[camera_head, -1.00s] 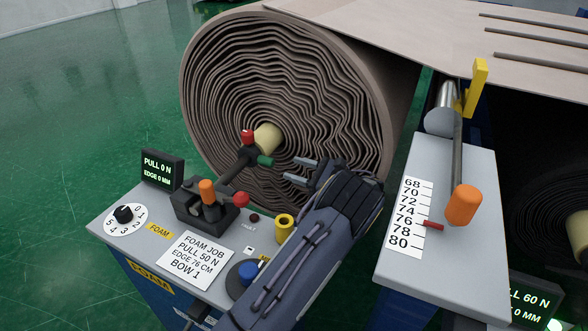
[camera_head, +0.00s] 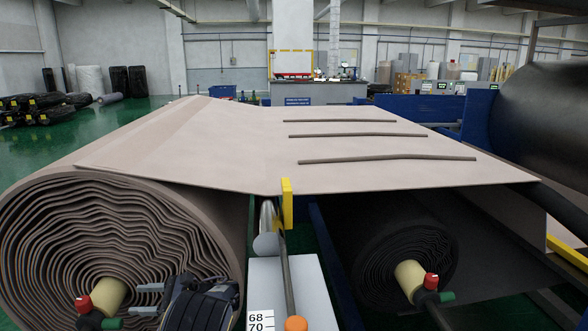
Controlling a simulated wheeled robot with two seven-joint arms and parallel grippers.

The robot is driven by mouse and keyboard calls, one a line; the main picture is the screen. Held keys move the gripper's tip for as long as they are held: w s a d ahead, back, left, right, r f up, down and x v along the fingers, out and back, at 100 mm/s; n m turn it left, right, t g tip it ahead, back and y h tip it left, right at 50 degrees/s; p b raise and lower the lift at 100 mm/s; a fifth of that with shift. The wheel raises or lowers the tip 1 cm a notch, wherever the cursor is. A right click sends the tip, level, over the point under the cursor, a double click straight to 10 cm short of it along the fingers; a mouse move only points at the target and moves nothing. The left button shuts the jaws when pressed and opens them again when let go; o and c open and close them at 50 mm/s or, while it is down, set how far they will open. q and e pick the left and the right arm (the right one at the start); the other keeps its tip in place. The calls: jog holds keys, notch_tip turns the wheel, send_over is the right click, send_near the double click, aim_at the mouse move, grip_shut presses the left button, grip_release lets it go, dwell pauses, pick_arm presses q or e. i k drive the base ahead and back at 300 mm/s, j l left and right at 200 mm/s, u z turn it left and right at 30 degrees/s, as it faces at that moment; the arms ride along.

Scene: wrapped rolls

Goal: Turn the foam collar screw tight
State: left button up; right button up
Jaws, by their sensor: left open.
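The foam roll (camera_head: 60,225), a big beige wound roll, fills the lower left. Its pale yellow core (camera_head: 110,292) sticks out near the bottom edge. A dark collar (camera_head: 88,322) on the core carries a red knob (camera_head: 84,304) and a green knob (camera_head: 112,323); I cannot tell which is the collar screw. My left gripper (camera_head: 138,299) is open, its two grey fingers pointing left toward the collar. The fingertips are just right of the core and knobs, with nothing between them. The collar's lower part is cut off by the frame. My right gripper is not in view.
A dark roll (camera_head: 395,255) at right has its own core, red knob (camera_head: 431,281) and green knob. A grey panel (camera_head: 305,270) with a scale, a rod and an orange knob (camera_head: 296,323) stands between the rolls. A beige sheet (camera_head: 240,140) with dark strips spreads behind.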

aim_at(83, 304)
jog(key=k, duration=1)
